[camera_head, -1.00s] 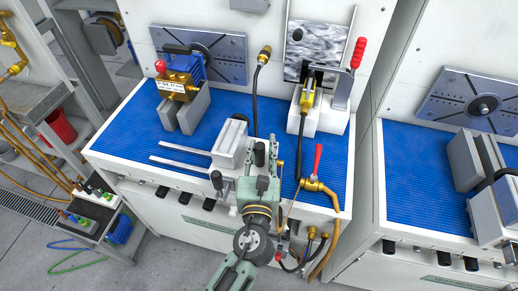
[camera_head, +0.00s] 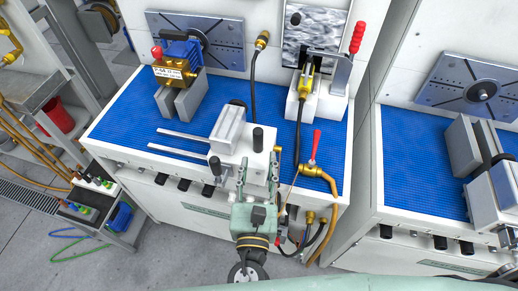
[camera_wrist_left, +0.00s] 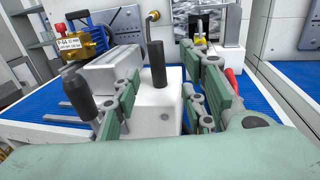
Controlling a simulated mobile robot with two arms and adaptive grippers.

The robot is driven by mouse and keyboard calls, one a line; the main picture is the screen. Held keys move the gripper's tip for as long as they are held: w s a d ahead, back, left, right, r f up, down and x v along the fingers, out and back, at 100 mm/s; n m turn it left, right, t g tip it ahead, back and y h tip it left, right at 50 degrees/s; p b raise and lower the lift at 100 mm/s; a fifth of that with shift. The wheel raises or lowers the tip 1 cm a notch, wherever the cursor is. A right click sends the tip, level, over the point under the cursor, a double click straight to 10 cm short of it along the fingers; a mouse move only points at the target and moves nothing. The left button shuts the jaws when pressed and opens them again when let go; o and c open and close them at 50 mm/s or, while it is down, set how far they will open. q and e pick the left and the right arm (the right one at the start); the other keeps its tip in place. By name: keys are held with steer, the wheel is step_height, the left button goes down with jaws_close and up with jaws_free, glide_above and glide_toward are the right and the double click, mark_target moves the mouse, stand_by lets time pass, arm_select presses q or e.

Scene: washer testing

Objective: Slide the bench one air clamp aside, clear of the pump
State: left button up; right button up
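The air clamp (camera_head: 227,130) is a pale grey block with two rails and black handles, near the front of bench one's blue mat (camera_head: 130,112). It also shows in the left wrist view (camera_wrist_left: 112,70). The blue and gold pump (camera_head: 178,68) sits on grey jaw blocks behind and left of it, with a visible gap; it shows too in the wrist view (camera_wrist_left: 85,45). My left gripper (camera_head: 257,168) is at the clamp's front right, fingers spread. In the wrist view, a black upright handle (camera_wrist_left: 158,62) stands between the open fingers; contact is unclear. My right gripper is out of view.
A red-handled valve (camera_head: 315,150) with brass pipe is right of my left gripper. A white fixture with a red lever (camera_head: 357,38) and a dark hose (camera_head: 254,75) stand behind. Blue mat is free left of the rails. A second bench (camera_head: 420,170) is at right.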

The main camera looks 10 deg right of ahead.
arm_select(q)
steer(key=shift+s+a, duration=0.15)
steer(key=shift+s, duration=1.05)
steer(key=s+a+f+n+g+y, duration=0.1)
steer(key=s+a+f+n+g, duration=0.2)
steer(key=f, duration=0.9)
steer(key=s+a+f+n+g+b, duration=0.1)
steer(key=a+f+n+g, duration=0.3)
steer(key=f, duration=0.8)
steer(key=s+a+f+n+g+y, duration=0.15)
steer(key=f+n, duration=0.35)
steer(key=f, duration=0.7)
steer(key=s+a+f+n+g+b, duration=0.1)
steer(key=s+a+f+n+g, duration=0.3)
steer(key=s+a+f+n, duration=0.5)
steer(key=s+a+f+n+g, duration=0.4)
steer(key=s+a+f+n, duration=0.5)
steer(key=s+f+n, duration=0.4)
steer(key=s+n, duration=0.1)
steer(key=s, duration=0.2)
steer(key=shift+s+b, duration=0.2)
steer(key=shift+b, duration=0.15)
